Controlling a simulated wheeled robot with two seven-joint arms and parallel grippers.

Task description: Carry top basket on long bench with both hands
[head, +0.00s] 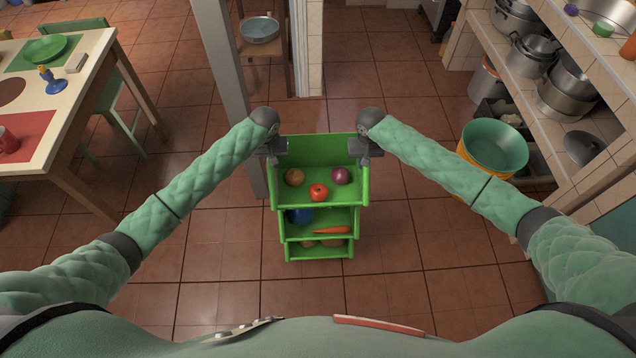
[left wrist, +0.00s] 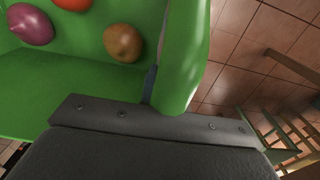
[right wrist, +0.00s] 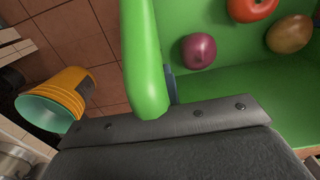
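The green top basket (head: 316,196) is the upper tier of a green stack in front of me. It holds a brown round vegetable (head: 294,177), a red tomato (head: 318,192) and a purple onion (head: 340,176). My left gripper (head: 279,158) is at its left side wall, my right gripper (head: 363,158) at its right one. In the left wrist view the wall (left wrist: 186,60) runs into the gripper, with a finger against its inner face; the right wrist view shows the same at the other wall (right wrist: 146,60). Both outer fingers are hidden. I cannot make out a long bench for certain.
Lower green baskets (head: 320,246) hold a carrot (head: 332,230) and other produce. A table (head: 70,105) with a green chair (head: 122,100) stands left. A post (head: 222,75) rises behind the stack. Yellow and green buckets (head: 494,147) and pot shelves (head: 595,75) are right. Tiled floor around is open.

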